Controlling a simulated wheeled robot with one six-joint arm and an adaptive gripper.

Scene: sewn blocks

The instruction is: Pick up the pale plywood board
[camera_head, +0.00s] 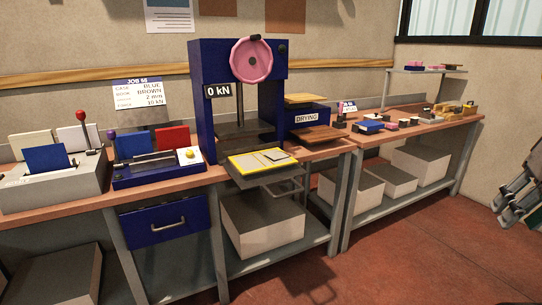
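A pale tan board (305,98), which looks like the plywood board, lies flat on top of the blue box marked DRYING (307,117), just right of the press. Its upper face and front edge show, and nothing rests on it. A darker brown board (319,134) lies below, at the front of the box. My gripper (501,214) appears to be the grey jointed part at the right edge, partly cut off. It is far to the right of the board and apart from it. Whether its fingers are open or shut is unclear.
A blue press (203,125) with a pink wheel stands left of the board. A yellow-edged tray (258,162) juts out in front of the press. Small items and blocks (455,110) crowd the right bench. The red floor (400,255) before the benches is clear.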

